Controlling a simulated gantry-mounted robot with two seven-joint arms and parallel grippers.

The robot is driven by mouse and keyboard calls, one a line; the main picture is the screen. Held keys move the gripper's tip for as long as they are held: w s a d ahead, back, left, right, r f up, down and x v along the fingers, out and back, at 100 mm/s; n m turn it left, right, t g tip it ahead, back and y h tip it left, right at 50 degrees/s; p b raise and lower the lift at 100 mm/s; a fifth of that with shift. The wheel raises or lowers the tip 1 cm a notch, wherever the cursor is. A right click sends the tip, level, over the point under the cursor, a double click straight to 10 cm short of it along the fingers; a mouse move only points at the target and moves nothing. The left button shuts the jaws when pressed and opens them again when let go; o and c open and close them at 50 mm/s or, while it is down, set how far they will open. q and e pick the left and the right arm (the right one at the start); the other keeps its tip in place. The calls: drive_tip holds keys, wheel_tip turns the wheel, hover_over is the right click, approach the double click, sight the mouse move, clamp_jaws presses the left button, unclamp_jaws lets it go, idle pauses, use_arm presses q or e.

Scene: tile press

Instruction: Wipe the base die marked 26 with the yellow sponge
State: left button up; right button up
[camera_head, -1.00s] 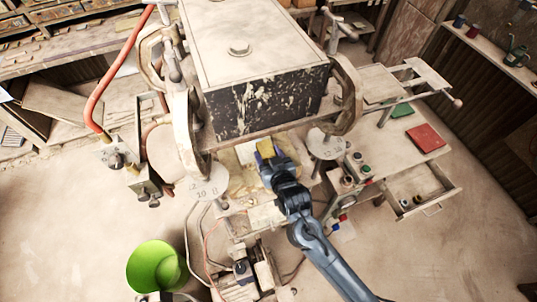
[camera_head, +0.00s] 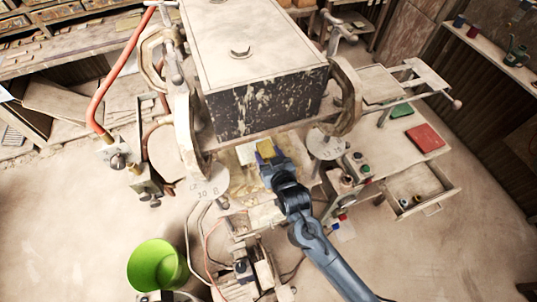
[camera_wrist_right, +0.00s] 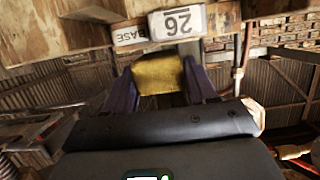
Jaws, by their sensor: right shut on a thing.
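The yellow sponge (camera_head: 266,149) is held between the fingertips of my right gripper (camera_head: 272,158), under the big dark press block. In the right wrist view the sponge (camera_wrist_right: 158,74) sits between the two purple-blue fingers of the gripper (camera_wrist_right: 158,82). The base die (camera_wrist_right: 178,22) carries a white label reading 26 and the word BASE, upside down at the top of that view. The sponge appears just short of the label in the picture; I cannot tell whether it touches the die. My left gripper is not in view.
The press block (camera_head: 268,100) hangs above my right gripper, with round clamps on both sides. A green bucket (camera_head: 157,267) stands on the floor at the lower left. A side table with a red book (camera_head: 424,138) and an open drawer (camera_head: 420,190) is at the right.

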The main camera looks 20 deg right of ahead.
sight(265, 149)
drive_tip(key=shift+f, duration=0.1)
drive_tip(key=shift+f, duration=0.35)
idle(0.4)
drive_tip(key=shift+w, duration=0.1)
drive_tip(key=shift+w, duration=0.75)
drive_tip(key=shift+w+d, duration=0.1)
drive_tip(key=shift+w, duration=0.75)
